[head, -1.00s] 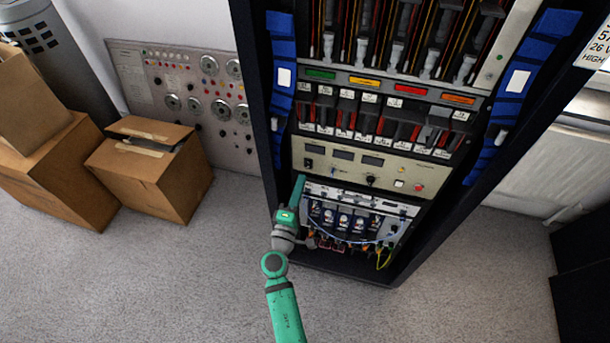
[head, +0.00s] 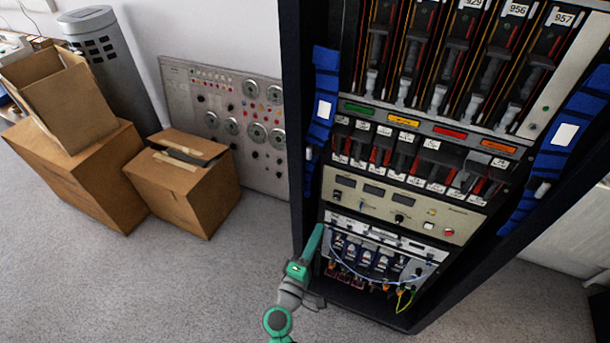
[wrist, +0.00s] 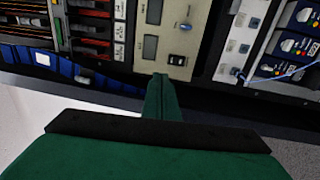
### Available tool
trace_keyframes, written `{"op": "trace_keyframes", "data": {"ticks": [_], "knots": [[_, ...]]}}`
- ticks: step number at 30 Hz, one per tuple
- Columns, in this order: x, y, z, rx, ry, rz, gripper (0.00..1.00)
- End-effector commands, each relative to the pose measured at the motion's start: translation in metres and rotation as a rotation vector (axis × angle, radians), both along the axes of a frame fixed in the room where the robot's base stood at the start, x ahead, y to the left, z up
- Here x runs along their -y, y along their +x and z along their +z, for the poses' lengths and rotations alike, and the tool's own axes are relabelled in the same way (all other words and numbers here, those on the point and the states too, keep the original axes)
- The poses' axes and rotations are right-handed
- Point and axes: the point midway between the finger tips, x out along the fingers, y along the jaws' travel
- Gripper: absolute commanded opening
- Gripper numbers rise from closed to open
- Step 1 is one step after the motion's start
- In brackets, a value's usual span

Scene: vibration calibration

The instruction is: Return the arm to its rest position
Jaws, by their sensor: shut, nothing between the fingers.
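My green arm (head: 278,321) reaches up from the bottom of the head view, with only its end part showing. My gripper (head: 319,229) is at the lower left of the equipment rack (head: 299,120), in front of the left edge of its lowest module (head: 375,258). Whether it touches the module cannot be told. In the wrist view my gripper's fingers (wrist: 160,78) are together with nothing between them. They point toward the rack's beige panel (wrist: 172,40), which looks turned on its side there.
Cardboard boxes (head: 185,195) stand on the grey floor (head: 130,285) to the left. A grey instrument panel (head: 240,130) leans by the wall behind them. Blue and yellow cables (head: 403,300) hang at the rack's lowest module. The floor left of my arm is clear.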

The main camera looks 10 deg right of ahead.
Motion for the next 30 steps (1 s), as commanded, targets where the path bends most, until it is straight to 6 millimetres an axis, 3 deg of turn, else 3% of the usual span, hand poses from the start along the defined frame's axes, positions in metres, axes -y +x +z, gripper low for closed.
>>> {"op": "trace_keyframes", "data": {"ticks": [5, 11, 15, 21, 25, 30], "knots": [[0.0, -0.001, -0.002, -0.003, 0.005, 0.003, 0.0], [-0.01, -0.032, -0.037, -0.048, 0.125, 0.075, 0.0], [-0.028, -0.075, -0.072, -0.092, 0.301, 0.166, 0.0], [-0.06, -0.142, -0.1, -0.119, 0.576, 0.279, 0.0], [-0.08, -0.186, -0.102, -0.116, 0.756, 0.333, 0.0], [-0.103, -0.24, -0.088, -0.079, 0.994, 0.38, 0.0]]}}
